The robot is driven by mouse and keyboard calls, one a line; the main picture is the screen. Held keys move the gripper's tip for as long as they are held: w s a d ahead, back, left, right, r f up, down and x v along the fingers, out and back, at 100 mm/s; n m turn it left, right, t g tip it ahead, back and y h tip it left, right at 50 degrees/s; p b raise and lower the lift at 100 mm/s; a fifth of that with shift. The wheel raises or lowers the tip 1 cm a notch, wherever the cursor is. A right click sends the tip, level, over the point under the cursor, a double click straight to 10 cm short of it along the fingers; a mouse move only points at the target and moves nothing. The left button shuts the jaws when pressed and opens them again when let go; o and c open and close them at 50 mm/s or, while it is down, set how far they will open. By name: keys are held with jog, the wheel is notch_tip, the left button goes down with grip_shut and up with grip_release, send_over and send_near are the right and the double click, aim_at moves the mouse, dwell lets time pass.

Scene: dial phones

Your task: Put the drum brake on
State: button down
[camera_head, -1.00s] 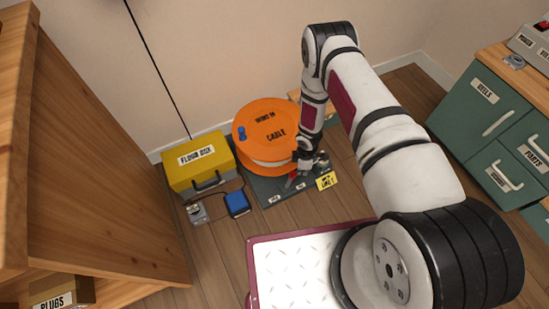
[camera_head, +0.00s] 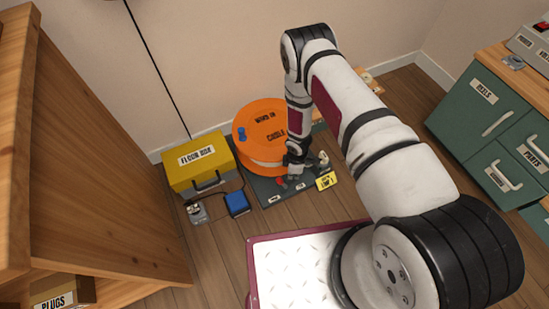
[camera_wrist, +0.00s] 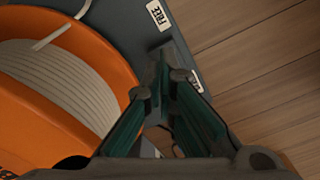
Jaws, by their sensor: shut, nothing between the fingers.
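The orange cable drum (camera_head: 262,128), lettered CABLE, stands on a dark grey base plate (camera_head: 262,192) on the floor. The plate's front edge carries two small white labels. In the wrist view one label (camera_wrist: 158,15) reads FREE; the other (camera_wrist: 196,80) is partly hidden behind a finger. A small red part (camera_head: 281,182), perhaps the brake lever's handle, shows just left of my gripper (camera_head: 291,180). My gripper (camera_wrist: 164,86) is shut and empty, low over the plate beside the drum. A dark bar shows behind its fingertips; I cannot tell whether they touch it.
A yellow floor box (camera_head: 200,162) stands left of the drum, with a blue block (camera_head: 237,204) and a small grey switch device (camera_head: 198,212) before it. A yellow tag (camera_head: 326,181) is right of my gripper. Green drawers (camera_head: 490,110) stand at right.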

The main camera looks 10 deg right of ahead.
notch_tip(320, 180, up, 7)
jog(key=d+p, duration=0.1)
jog(key=p, duration=0.3)
jog(key=shift+w+d, duration=0.15)
jog(key=shift+w, duration=0.1)
dwell(0.4)
